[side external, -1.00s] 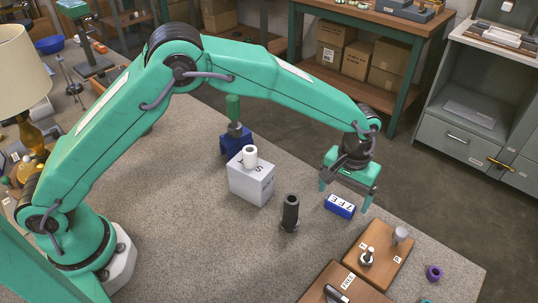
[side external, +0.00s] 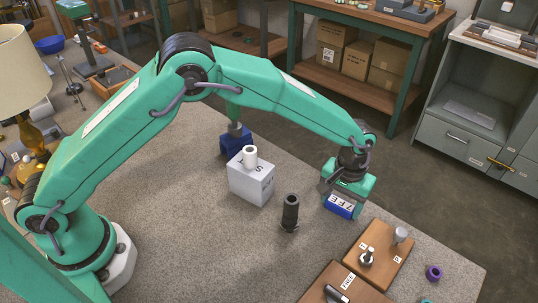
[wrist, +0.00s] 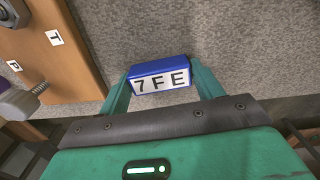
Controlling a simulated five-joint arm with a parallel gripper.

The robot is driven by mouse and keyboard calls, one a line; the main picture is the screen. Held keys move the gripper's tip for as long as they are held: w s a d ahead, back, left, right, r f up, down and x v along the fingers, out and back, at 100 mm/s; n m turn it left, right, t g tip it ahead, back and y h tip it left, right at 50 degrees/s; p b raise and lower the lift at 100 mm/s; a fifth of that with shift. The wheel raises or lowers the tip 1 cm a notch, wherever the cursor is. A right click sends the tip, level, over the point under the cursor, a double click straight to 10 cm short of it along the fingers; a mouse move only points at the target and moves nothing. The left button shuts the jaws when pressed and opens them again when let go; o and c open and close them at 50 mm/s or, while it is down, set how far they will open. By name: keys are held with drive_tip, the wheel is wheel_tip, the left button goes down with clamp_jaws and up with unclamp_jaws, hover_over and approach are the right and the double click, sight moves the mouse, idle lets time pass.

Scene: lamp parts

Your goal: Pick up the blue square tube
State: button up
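The blue square tube (side external: 339,206) has a white label reading "7FE" on its side. In the side external view it sits right under my gripper (side external: 345,197), low over the grey work surface, to the right of the dark cylinder. In the wrist view the tube (wrist: 159,73) lies between the two green fingertips of my gripper (wrist: 161,69). The fingers meet its left and right ends with no clear gap, so my gripper looks shut on it. I cannot tell whether its underside rests on the surface.
A dark cylinder (side external: 290,212) stands left of the tube. A white-grey box (side external: 250,183) with a white roll (side external: 250,157) on top is further left. A wooden board (side external: 379,260) with metal pegs is in front, near a purple ring (side external: 434,272).

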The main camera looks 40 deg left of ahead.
sight(341, 205)
drive_tip(key=c, duration=0.5)
drive_tip(key=shift+r, duration=0.7)
drive_tip(key=r, duration=0.3)
drive_tip(key=shift+s+d+r, duration=0.1)
drive_tip(key=shift+s+d, duration=0.1)
drive_tip(key=shift+s, duration=0.15)
drive_tip(key=s+d+r, duration=0.1)
drive_tip(key=s+r, duration=0.1)
drive_tip(key=s, duration=0.1)
drive_tip(key=s+d+r, duration=0.2)
drive_tip(key=s, duration=0.1)
drive_tip(key=s+d+r, duration=0.2)
drive_tip(key=s, duration=0.1)
drive_tip(key=shift+s+r, duration=0.2)
drive_tip(key=shift+s, duration=0.15)
